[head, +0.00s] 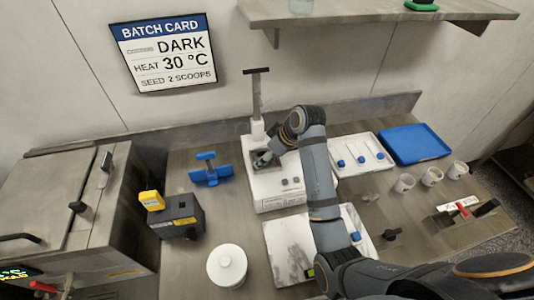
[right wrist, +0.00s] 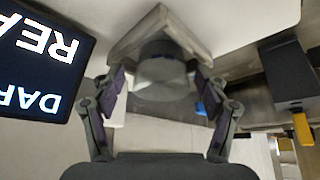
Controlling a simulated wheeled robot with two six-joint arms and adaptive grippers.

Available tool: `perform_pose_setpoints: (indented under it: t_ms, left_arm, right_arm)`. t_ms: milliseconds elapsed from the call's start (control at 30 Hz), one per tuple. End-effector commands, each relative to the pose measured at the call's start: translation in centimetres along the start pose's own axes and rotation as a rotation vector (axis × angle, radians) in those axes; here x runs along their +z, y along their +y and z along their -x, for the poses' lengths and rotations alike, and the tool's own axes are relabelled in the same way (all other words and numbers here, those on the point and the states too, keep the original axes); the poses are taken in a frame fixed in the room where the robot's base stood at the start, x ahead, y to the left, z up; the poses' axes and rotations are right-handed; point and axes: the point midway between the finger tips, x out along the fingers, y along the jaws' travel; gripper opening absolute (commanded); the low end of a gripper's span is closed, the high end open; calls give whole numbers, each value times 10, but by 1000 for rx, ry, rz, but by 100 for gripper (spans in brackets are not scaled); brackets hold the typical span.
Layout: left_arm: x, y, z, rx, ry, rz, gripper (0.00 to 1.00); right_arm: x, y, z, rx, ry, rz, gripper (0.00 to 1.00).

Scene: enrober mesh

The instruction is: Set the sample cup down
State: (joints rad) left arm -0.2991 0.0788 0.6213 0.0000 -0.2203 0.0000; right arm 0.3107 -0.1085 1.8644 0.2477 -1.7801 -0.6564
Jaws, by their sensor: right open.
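My right arm reaches in from the lower right in the head view, and its gripper (head: 262,158) is at the white instrument (head: 280,190) with the tall post. In the right wrist view the gripper (right wrist: 160,100) is open, with one finger on each side of a grey, cloudy round cup (right wrist: 160,78), which appears to be the sample cup. The cup is at a pale square-cornered plate (right wrist: 182,30); I cannot tell whether the fingers touch it. In the head view the arm mostly hides the cup. My left gripper is not in view.
A dark screen (right wrist: 38,60) is close by.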

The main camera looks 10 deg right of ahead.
Motion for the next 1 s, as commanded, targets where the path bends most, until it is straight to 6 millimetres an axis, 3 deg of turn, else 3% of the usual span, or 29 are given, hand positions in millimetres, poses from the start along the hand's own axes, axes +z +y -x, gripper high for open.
perform_pose_setpoints:
  t_ms: [167, 333, 400, 533, 700, 1000]
  left_arm:
    - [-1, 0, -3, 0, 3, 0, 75]
    - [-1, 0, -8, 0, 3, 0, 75]
    - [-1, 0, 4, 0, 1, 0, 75]
    - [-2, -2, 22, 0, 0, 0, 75]
    - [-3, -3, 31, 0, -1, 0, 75]
    - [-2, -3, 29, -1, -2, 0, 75]
  right_arm:
    - [-2, 2, 19, 4, 3, 2, 74]
    - [-1, 2, 61, 8, 2, 4, 74]
    - [-4, 2, 84, 7, 0, 2, 74]
    - [-4, 1, 111, 3, -2, 0, 74]
    - [-2, 0, 123, 2, -1, 0, 74]
    - [-1, 0, 122, 1, 1, 0, 74]
